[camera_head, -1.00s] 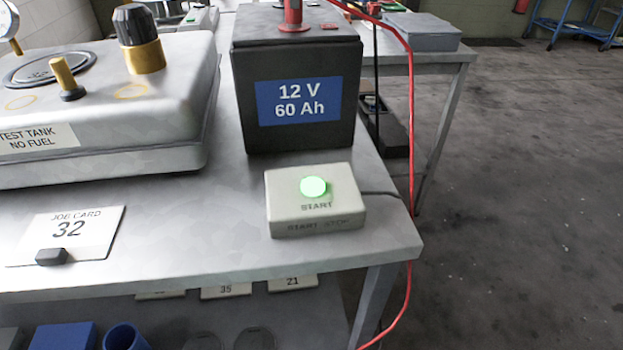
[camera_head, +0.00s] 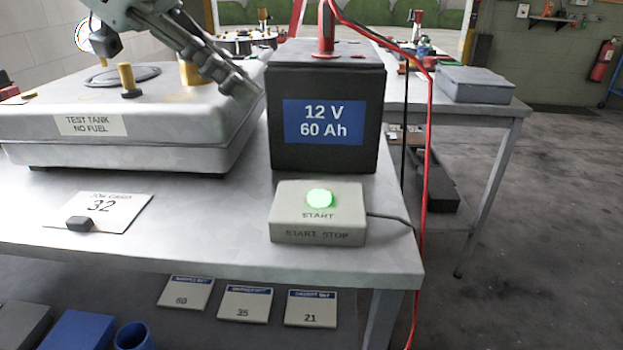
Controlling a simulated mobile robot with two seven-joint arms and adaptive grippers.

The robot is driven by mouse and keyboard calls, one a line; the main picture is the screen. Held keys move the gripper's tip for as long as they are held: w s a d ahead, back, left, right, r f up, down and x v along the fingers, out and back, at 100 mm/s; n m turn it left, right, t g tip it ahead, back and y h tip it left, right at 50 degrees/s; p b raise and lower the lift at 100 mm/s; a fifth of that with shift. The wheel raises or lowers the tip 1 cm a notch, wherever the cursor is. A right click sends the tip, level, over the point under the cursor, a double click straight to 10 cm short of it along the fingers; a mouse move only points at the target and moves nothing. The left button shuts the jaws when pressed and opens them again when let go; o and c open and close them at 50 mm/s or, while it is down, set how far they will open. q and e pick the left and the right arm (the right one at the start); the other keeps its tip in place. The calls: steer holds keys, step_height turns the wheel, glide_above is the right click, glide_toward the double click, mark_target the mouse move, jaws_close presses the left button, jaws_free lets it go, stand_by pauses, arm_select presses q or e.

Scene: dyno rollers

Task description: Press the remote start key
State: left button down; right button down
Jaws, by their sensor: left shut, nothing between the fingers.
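The remote start key is a round, lit green button (camera_head: 319,198) on top of a cream box (camera_head: 318,236) marked START and START STOP. The box sits near the front right of the grey bench, in front of the battery. My left gripper (camera_head: 243,88) comes in from the upper left, above the tank and beside the battery's left side. It is shut and empty, with its fingers pointing down and right. It is behind and above the button, apart from it. My right gripper is not in view.
The black battery (camera_head: 325,155) with a red clamp and red cable stands behind the box. The test tank (camera_head: 130,145) fills the left of the bench (camera_head: 190,230). A job card (camera_head: 100,214) lies front left. Bench surface left of the box is clear.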

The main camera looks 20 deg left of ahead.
arm_select(q)
glide_above(328, 196)
steer(key=a, duration=0.3)
steer(key=f, duration=0.4)
steer(key=s+f, duration=0.1)
steer(key=f, duration=0.2)
steer(key=shift+f, duration=0.1)
step_height(328, 196, down, 2)
steer(key=shift+w+d+f, duration=0.1)
steer(key=shift+f, duration=0.85)
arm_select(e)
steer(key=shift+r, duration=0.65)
